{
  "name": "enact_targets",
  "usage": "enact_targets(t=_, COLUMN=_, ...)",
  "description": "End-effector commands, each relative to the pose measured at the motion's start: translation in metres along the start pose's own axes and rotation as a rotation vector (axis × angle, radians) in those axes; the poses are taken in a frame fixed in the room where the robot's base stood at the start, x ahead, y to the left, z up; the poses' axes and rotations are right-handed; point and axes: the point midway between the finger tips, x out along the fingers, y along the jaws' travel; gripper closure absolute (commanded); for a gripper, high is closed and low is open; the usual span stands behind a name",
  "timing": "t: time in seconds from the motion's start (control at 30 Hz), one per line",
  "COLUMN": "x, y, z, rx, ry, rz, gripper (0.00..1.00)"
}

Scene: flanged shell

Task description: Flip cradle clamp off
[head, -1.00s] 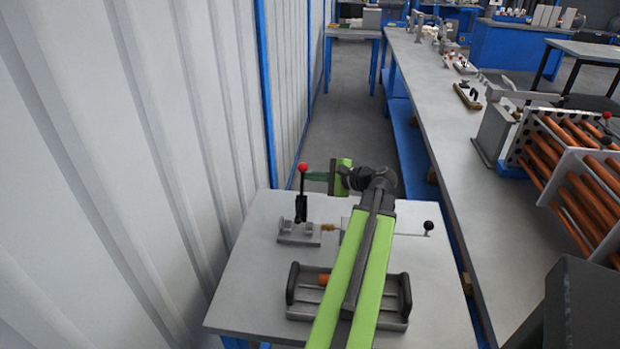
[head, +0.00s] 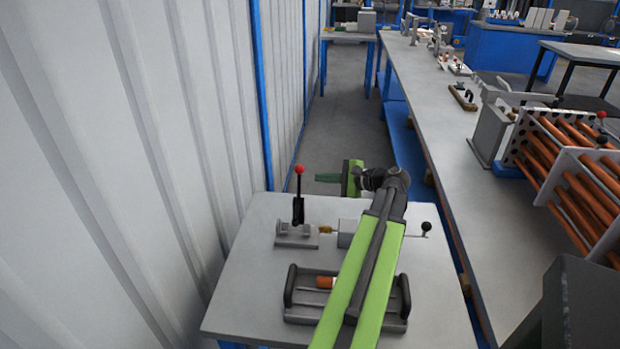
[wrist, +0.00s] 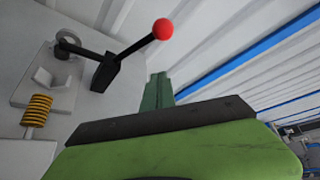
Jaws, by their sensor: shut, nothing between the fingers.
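The cradle clamp (head: 297,235) stands on the small grey table, left of my arm. Its black lever (head: 298,208) stands upright with a red ball (head: 299,169) on top. In the wrist view the lever (wrist: 134,48) slants up to the right, ending in the red ball (wrist: 162,29). The V-shaped cradle (wrist: 52,84) shows beside it, with a yellow-and-black spring-like piece (wrist: 37,110) below. My gripper (head: 328,178) is shut and empty, its dark green fingers pointing left, right of the red ball and apart from it. In the wrist view the fingers (wrist: 157,92) are below the ball.
A tray with black handles (head: 347,312) holds an orange cylinder (head: 326,282) at the table's front. A grey block with a black-knobbed rod (head: 425,228) is partly behind my arm. A corrugated wall (head: 150,150) stands close on the left; a long bench (head: 440,120) runs on the right.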

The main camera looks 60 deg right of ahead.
Motion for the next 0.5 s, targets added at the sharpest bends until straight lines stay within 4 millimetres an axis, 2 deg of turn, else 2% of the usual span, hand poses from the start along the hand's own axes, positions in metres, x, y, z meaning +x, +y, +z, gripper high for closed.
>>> enact_targets(t=0.03, x=-0.014, y=0.0, z=0.001, rx=0.001, ry=0.004, rz=-0.003, gripper=1.0)
enact_targets(t=0.2, x=-0.043, y=0.006, z=0.001, rx=0.0, ry=0.001, rz=0.0, gripper=1.0)
enact_targets(t=0.33, x=-0.053, y=0.009, z=0.001, rx=-0.001, ry=-0.001, rz=0.001, gripper=1.0)
enact_targets(t=0.5, x=-0.056, y=0.01, z=0.001, rx=-0.002, ry=-0.003, rz=0.002, gripper=1.0)
